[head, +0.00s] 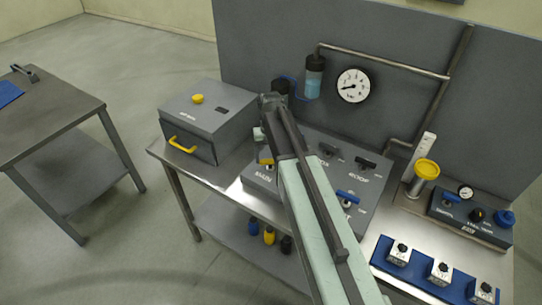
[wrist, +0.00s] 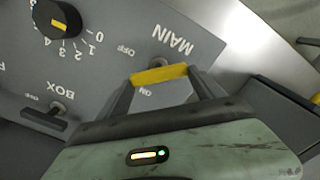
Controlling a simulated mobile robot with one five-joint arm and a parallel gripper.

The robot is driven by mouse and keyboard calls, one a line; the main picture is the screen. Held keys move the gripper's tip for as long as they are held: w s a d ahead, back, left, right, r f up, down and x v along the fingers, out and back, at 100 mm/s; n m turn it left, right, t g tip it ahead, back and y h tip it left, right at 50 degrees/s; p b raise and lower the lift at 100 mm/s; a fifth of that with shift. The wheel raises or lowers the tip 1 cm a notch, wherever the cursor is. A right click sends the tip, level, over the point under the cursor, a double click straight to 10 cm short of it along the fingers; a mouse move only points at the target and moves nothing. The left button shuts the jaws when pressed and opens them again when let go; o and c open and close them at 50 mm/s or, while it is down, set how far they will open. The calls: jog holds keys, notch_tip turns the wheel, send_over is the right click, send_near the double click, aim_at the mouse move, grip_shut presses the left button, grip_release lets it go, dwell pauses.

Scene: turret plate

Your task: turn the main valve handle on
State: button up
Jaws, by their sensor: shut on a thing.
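The main valve handle (wrist: 160,74) is a short yellow bar on the grey panel, beside the MAIN label in the wrist view. My gripper (wrist: 161,80) has its two dark fingers at either end of the bar and is shut on it. OFF and ON are printed near the handle; the bar lies between the two words, closer to ON. In the head view a bit of the yellow handle (head: 266,157) shows at the left of my arm, which hides much of the panel.
A black dial (wrist: 56,18) and a dark BOX handle (wrist: 45,118) sit close by on the panel.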

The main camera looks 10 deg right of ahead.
aim_at(269, 159)
jog(key=n, duration=0.5)
jog(key=shift+s+a+n, duration=0.1)
jog(key=shift+a+n, duration=0.1)
jog(key=shift+n, duration=0.1)
jog(key=shift+a+n, duration=0.1)
jog(key=shift+n, duration=2)
jog(key=o, duration=1.4)
jog(key=shift+c, duration=0.2)
notch_tip(269, 159, up, 8)
jog(key=p, duration=0.8)
